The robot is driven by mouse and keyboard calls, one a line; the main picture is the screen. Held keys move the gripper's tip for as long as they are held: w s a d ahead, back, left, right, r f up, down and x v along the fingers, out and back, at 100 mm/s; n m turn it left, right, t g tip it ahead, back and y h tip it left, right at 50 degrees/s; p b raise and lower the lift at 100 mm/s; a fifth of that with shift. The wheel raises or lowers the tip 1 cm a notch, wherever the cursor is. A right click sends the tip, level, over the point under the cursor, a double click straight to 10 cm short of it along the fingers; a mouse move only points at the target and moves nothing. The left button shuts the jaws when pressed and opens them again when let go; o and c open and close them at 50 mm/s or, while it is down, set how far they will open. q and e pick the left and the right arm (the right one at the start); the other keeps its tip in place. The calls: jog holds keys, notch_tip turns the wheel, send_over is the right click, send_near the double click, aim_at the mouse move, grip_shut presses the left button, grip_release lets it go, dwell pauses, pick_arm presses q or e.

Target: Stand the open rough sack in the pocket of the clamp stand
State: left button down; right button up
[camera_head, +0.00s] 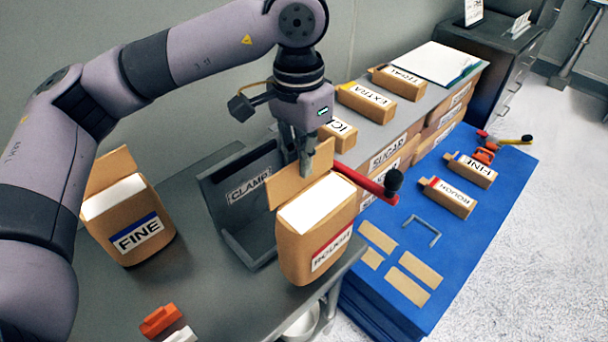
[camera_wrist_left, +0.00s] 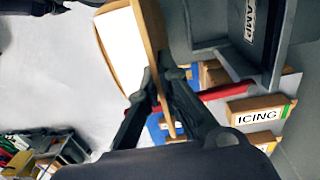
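The open rough sack (camera_head: 316,230) is a brown paper sack with a white top surface and a red-striped ROUGH label. My left gripper (camera_head: 304,172) is shut on its raised back flap, and the sack hangs upright. The sack's white top and flap also show in the left wrist view (camera_wrist_left: 122,48). The grey clamp stand (camera_head: 222,196), labelled CLAMP, is just behind and left of the sack in the head view. Its pocket is partly hidden by the sack. I cannot tell whether the sack's base touches anything. My right gripper is in neither view.
An open FINE sack (camera_head: 128,222) stands on the dark table at left. Orange and white clips (camera_head: 160,320) lie at the front. A red arm with a black knob (camera_head: 368,182) is just right of the sack. A blue surface (camera_head: 470,225) at right holds small labelled boxes and tan cards.

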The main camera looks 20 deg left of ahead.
pick_arm(q)
jog(key=w+a+p, duration=0.6)
jog(key=w+a, duration=0.2)
jog(key=a, duration=0.6)
notch_tip(320, 180, down, 7)
jog(key=p, duration=0.3)
jog(key=shift+w+a+r, duration=0.15)
jog(key=shift+w+a, duration=0.05)
jog(key=shift+w, duration=0.1)
jog(key=shift+f, duration=0.2)
jog(key=c, duration=2.2)
grip_release()
jog(key=shift+f, duration=0.1)
jog(key=o, duration=0.4)
jog(key=shift+s, duration=0.15)
